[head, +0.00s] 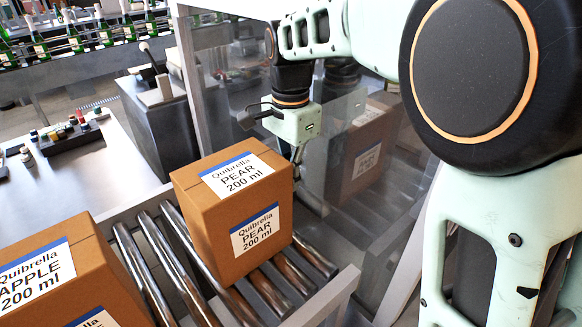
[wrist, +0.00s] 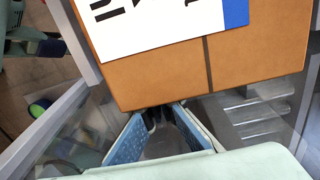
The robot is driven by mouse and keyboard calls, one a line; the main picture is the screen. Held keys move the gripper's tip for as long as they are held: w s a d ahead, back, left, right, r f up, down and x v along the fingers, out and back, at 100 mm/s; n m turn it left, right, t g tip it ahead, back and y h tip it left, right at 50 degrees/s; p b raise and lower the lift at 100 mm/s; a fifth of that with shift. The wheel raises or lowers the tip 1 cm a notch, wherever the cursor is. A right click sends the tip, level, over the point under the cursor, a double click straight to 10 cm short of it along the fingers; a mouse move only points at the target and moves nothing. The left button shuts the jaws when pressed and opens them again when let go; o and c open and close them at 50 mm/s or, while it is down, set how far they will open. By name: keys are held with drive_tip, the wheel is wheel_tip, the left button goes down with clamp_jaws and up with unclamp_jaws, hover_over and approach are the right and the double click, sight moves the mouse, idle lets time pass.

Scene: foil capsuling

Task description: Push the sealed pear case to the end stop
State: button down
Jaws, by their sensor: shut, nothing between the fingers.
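The pear case (head: 232,212), a brown carton with white and blue "Quibrella PEAR 200 ml" labels, stands upright on the roller conveyor (head: 183,268). Its labelled top also fills the upper wrist view (wrist: 180,72). My gripper (head: 297,158) is at the case's far right side, with its fingertips low and partly hidden by the case. In the wrist view its blue-padded fingers (wrist: 158,112) converge at the case's near edge, shut and empty. I cannot tell whether they touch it. I cannot clearly make out the end stop.
An apple case (head: 45,278) stands on the conveyor at left, with bare rollers between the cases. A clear panel (head: 345,150) with a metal frame stands close behind my gripper and mirrors the case. A steel table (head: 60,185) is at left.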

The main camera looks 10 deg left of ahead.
sight(232, 213)
idle(0.3)
drive_tip(key=s+a, duration=0.4)
drive_tip(key=s, duration=0.1)
drive_tip(key=s+a, duration=0.5)
drive_tip(key=shift+s+a, duration=0.2)
drive_tip(key=shift+s, duration=0.05)
